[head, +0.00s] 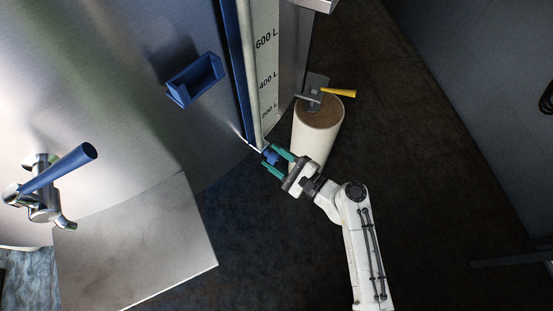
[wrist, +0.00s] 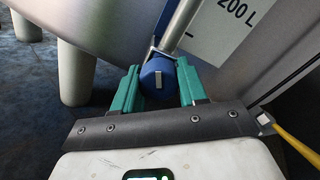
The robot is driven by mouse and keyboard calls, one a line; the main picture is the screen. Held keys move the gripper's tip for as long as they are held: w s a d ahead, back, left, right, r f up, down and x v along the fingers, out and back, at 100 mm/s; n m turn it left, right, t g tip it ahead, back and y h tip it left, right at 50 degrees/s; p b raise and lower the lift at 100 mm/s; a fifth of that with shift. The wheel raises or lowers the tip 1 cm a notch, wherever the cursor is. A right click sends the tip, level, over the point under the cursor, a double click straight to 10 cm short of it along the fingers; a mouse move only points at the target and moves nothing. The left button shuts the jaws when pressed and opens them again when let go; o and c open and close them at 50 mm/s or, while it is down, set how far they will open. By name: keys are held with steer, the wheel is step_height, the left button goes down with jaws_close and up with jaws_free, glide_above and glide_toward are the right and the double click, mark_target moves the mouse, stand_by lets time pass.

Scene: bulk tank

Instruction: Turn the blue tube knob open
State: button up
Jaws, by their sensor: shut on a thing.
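The blue tube knob (wrist: 157,80) sits at the lower end of the level tube and shows a small pale mark on its face in the wrist view. In the head view the knob (head: 270,154) is partly hidden by my gripper. My gripper (head: 278,160) has green fingers, one on each side of the knob. In the wrist view my gripper (wrist: 158,88) has the knob between its fingertips, shut on it. The level tube (head: 249,80) runs up the tank beside a scale marked 200 L, 400 L and 600 L.
A blue holder (head: 195,79) is on the tank wall. A large blue-handled valve (head: 57,169) is at left. Dark floor (head: 420,200) is clear at right.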

steer(key=n+b, duration=0.4)
steer(key=n, duration=0.2)
steer(key=shift+f, duration=0.2)
steer(key=n+b, duration=0.3)
steer(key=shift+s+n, duration=0.1)
steer(key=shift+n, duration=0.2)
steer(key=shift+r+n+h+b, duration=0.15)
steer(key=shift+n+h+b, duration=0.15)
steer(key=shift+n+b, duration=0.85)
steer(key=shift+n, duration=0.25)
steer(key=o, duration=1)
steer(key=shift+o, duration=0.2)
steer(key=shift+r, duration=0.1)
steer(key=v, duration=1)
steer(key=shift+s+d, duration=0.25)
